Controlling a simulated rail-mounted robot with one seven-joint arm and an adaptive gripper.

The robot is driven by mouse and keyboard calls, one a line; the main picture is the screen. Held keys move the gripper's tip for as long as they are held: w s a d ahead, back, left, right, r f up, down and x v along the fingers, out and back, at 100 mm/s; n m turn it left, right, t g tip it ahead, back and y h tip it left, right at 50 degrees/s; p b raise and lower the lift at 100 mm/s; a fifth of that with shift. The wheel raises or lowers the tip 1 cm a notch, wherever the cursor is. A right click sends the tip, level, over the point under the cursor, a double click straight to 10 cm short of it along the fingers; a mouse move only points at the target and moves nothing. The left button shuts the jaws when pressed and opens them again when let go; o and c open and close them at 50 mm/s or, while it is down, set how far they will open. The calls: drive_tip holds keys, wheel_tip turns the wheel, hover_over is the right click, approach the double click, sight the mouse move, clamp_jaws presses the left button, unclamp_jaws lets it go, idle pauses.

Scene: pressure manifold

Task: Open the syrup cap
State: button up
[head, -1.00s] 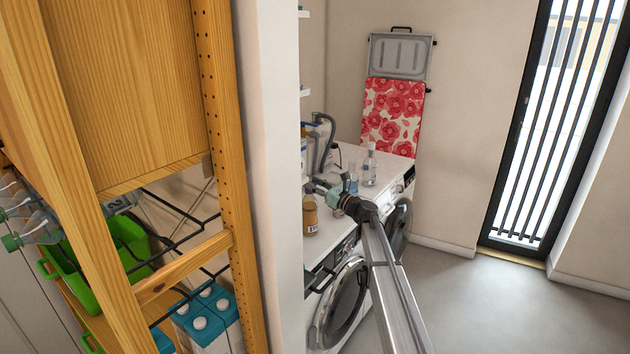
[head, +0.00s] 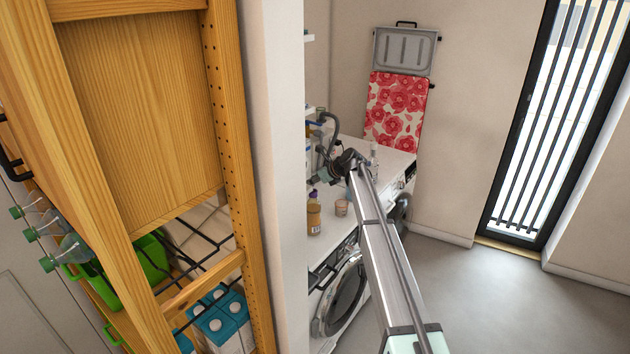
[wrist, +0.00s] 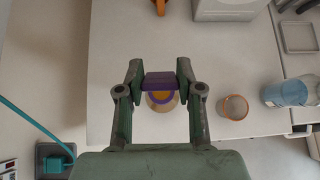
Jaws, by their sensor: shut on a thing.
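The syrup bottle (head: 314,217) is amber with a pale label. It stands upright on the white counter, left of a small glass, in the head view. Purple shows at its top. In the wrist view, my gripper (wrist: 160,82) is shut on a purple cap (wrist: 159,82), with a fingertip on each side. Part of the round amber bottle (wrist: 160,102) shows below the cap in that view. In the head view my gripper (head: 322,172) is above the bottle; its fingers are small there. I cannot tell whether the cap still touches the bottle.
A small glass (wrist: 235,107) and a clear blue bottle (wrist: 288,92) stand right of the syrup in the wrist view. The white counter (wrist: 110,62) is bare to its left. A wooden shelf unit (head: 225,100) and wall edge (head: 284,150) are near on the left.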

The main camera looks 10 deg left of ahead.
drive_tip(key=shift+w+a+g+h, duration=0.15)
drive_tip(key=shift+a+g+h, duration=0.2)
drive_tip(key=shift+h, duration=0.35)
drive_tip(key=shift+d, duration=0.1)
drive_tip(key=o, duration=1.2)
drive_tip(key=shift+r, duration=0.15)
drive_tip(key=v, duration=1.2)
drive_tip(key=shift+w, duration=0.15)
